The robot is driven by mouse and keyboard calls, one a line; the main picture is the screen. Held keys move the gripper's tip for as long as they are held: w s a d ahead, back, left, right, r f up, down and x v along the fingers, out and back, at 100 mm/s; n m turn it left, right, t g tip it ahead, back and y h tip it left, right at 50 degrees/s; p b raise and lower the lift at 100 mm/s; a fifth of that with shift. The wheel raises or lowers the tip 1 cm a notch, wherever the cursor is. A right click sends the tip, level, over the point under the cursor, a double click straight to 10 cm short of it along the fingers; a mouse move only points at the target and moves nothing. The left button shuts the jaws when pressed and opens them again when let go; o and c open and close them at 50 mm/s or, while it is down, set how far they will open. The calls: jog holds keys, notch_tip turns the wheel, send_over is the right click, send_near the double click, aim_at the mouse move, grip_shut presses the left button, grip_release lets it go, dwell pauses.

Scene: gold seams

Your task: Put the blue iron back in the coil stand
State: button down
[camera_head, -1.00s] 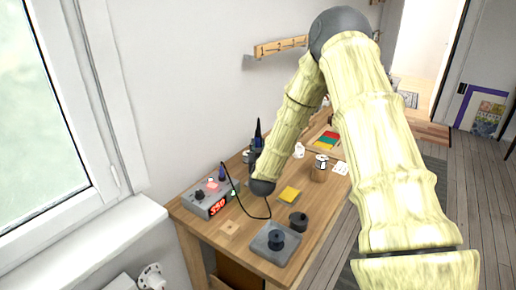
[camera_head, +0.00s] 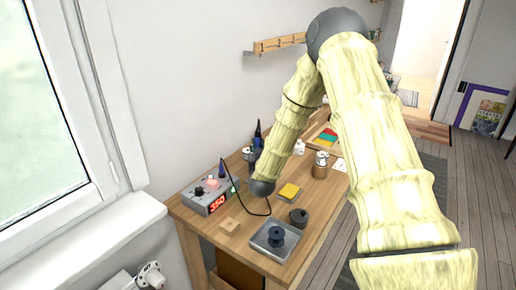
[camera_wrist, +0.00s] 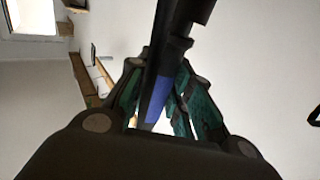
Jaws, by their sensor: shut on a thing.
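The blue iron (camera_wrist: 158,98) is dark with a blue band and lies between the fingers of my gripper (camera_wrist: 160,112) in the wrist view. My gripper is shut on it. In the head view a dark upright shape with a blue part (camera_head: 257,138) shows above my dark wrist, apparently the held iron; my arm hides much of that spot. A grey square base with a dark spool-like piece (camera_head: 262,247) stands at the table's near end, apart from my gripper. I cannot tell whether it is the coil stand.
A grey control box (camera_head: 203,203) with a red display sits at the table's left edge, and a black cable loops from it. A dark round pot (camera_head: 299,218), a yellow pad (camera_head: 289,192) and a brown-and-white can (camera_head: 320,166) stand on the wooden table (camera_head: 230,246). The wall is close behind.

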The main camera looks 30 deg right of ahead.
aim_at(258, 135)
jog(key=shift+f+b, duration=0.4)
jog(key=shift+f, duration=0.2)
dwell(0.3)
jog(key=c, duration=0.7)
grip_release()
jog(key=shift+r, duration=0.15)
jog(key=shift+r+p, duration=1.8)
jog(key=shift+r, duration=1.6)
